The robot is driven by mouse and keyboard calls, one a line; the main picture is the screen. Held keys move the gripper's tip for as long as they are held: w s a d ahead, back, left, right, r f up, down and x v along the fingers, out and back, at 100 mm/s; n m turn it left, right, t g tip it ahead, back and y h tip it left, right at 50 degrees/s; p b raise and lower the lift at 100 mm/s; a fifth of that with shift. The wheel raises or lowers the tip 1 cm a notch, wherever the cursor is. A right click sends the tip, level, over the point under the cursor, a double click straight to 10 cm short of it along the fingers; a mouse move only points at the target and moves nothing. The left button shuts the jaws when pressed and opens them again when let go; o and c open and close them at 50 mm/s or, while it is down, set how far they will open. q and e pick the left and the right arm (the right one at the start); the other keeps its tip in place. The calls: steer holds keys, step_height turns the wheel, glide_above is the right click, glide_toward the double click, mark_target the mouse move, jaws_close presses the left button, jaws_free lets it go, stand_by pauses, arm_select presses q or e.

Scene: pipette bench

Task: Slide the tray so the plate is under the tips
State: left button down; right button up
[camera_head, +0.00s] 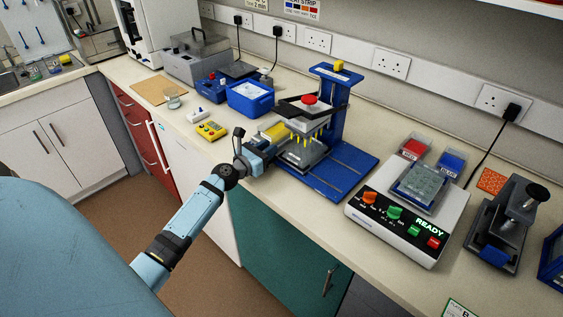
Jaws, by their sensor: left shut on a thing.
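The blue pipetting stand (332,108) stands on the bench in the middle of the view. Its dark head carries a red knob (310,99) and a row of yellow tips (304,139) pointing down. A grey tray (300,160) sits low on the stand's blue base, below the tips. The plate is too small and too covered to tell apart from the tray, so its exact alignment with the tips cannot be told. My left gripper (268,149) reaches in from the left at the tray's near left side and is shut; its fingertips are partly hidden. My right gripper is not in view.
A white device with a READY display (408,214) stands right of the stand. A blue tub (250,104) and a yellow controller (211,130) lie to the left. The stand's blue base (345,164) has bare room right of the tray.

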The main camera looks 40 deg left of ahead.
arm_select(q)
steer(key=shift+a+r, duration=0.1)
steer(key=shift+a, duration=0.1)
steer(key=c, duration=1.1)
jaws_free()
steer(key=shift+a, duration=0.1)
steer(key=shift+c, duration=0.2)
steer(key=shift+o, duration=0.9)
steer(key=shift+a, duration=0.1)
